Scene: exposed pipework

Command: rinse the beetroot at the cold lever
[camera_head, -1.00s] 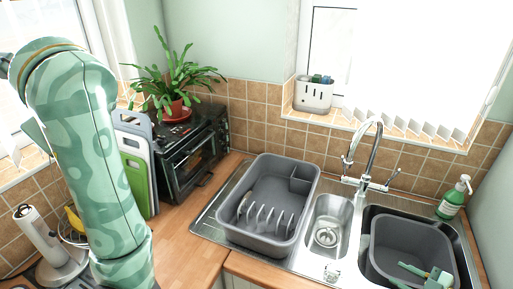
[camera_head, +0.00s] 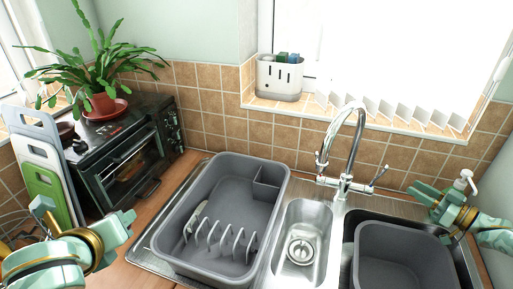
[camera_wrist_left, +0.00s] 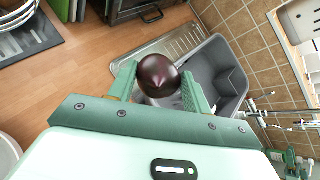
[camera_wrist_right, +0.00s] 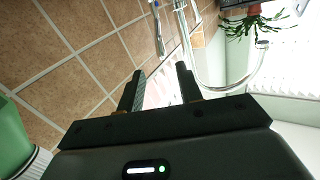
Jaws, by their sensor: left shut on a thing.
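The beetroot (camera_wrist_left: 158,76), dark purple and round, is held between the fingers of my left gripper (camera_wrist_left: 158,88), which is shut on it. In the head view my left gripper (camera_head: 122,226) is at the lower left, left of the sink, and the beetroot cannot be made out there. The chrome mixer tap (camera_head: 352,135) stands behind the small middle basin, with a lever (camera_head: 379,174) on its right side; no cold marking is readable. My right gripper (camera_head: 424,194) is right of this lever and apart from it. In the right wrist view its fingers (camera_wrist_right: 158,90) are open and empty.
A grey dish rack tub (camera_head: 225,165) stands on the drainer, left of the small steel basin (camera_head: 302,235). A grey tub (camera_head: 395,260) sits in the right basin. A soap bottle (camera_head: 465,182) is behind my right gripper. A mini oven (camera_head: 125,150) and chopping boards (camera_head: 42,150) stand left.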

